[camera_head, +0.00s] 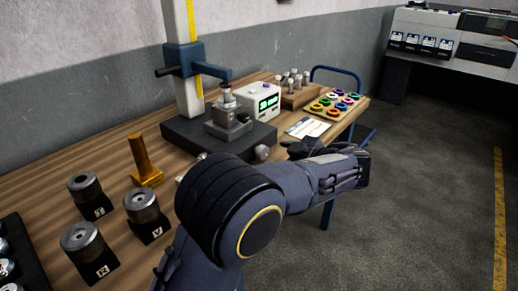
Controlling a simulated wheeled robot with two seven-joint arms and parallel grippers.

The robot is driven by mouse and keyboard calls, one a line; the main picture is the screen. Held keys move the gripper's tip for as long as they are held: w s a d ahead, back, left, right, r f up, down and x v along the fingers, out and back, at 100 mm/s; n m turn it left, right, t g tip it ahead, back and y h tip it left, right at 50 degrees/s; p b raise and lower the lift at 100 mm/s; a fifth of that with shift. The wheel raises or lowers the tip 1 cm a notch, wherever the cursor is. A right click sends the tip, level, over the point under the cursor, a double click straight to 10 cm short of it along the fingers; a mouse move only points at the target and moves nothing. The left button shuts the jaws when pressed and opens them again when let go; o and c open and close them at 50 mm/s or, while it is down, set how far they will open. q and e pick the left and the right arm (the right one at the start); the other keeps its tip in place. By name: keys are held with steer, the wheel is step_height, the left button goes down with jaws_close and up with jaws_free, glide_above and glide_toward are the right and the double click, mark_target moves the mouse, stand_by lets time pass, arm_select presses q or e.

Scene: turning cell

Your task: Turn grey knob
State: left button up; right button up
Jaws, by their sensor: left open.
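A small round grey knob (262,152) shows at the front right of the dark base (188,134) of a measuring stand on the wooden bench. Another small light piece shows at the base's front left, partly hidden by my left arm. My left gripper (335,152) is open, to the right of the grey knob and apart from it, near the bench's front edge. Its fingers are dark and partly hard to make out. My right gripper is not in view.
A blue-armed column (184,62) rises from the base. A white box with green displays (264,101) and a tray of coloured rings (331,105) stand behind. Weights (84,190) and a brass piece (140,158) stand at the left. Floor at right is clear.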

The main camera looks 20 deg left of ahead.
mark_target(265, 152)
arm_select(q)
steer(key=x, duration=0.6)
steer(key=shift+a+f, duration=0.1)
steer(key=shift+a, duration=0.1)
steer(key=c, duration=1)
